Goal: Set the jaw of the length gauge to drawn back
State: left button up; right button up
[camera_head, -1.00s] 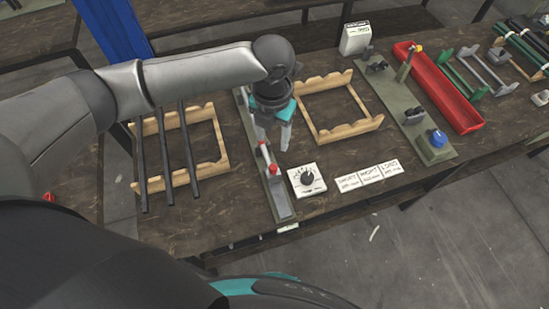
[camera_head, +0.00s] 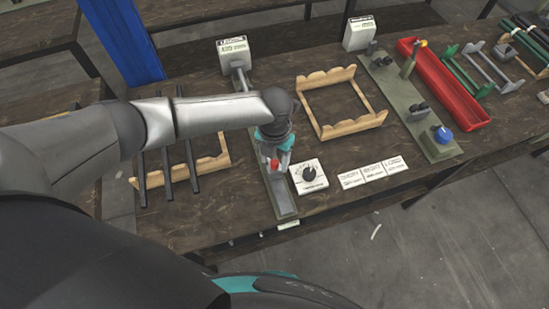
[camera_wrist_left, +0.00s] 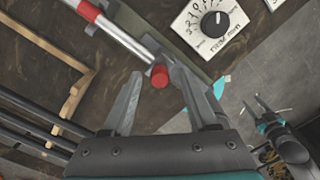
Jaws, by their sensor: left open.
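The length gauge is a long grey-green plate (camera_head: 283,200) running front to back on the bench, with a rail and a white display box (camera_head: 235,48) at its far end. A red-tipped knob (camera_wrist_left: 160,76) stands up from the jaw; it also shows red in the head view (camera_head: 275,164). My left gripper (camera_head: 274,165) is over the gauge. In the left wrist view its two fingers (camera_wrist_left: 162,82) are open, with the red knob between their tips and visible gaps beside it. A dark gripper, seemingly my right one (camera_wrist_left: 263,106), shows at the right; its opening is unclear.
A wooden rack (camera_head: 352,133) stands behind. Black rods (camera_head: 168,180) rest on another rack at the left. A red tray (camera_head: 445,90) and a plate with a blue knob (camera_head: 442,134) are further right.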

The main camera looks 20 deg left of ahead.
pick_arm(q)
grip_shut()
dwell(0.3)
dwell(1.1)
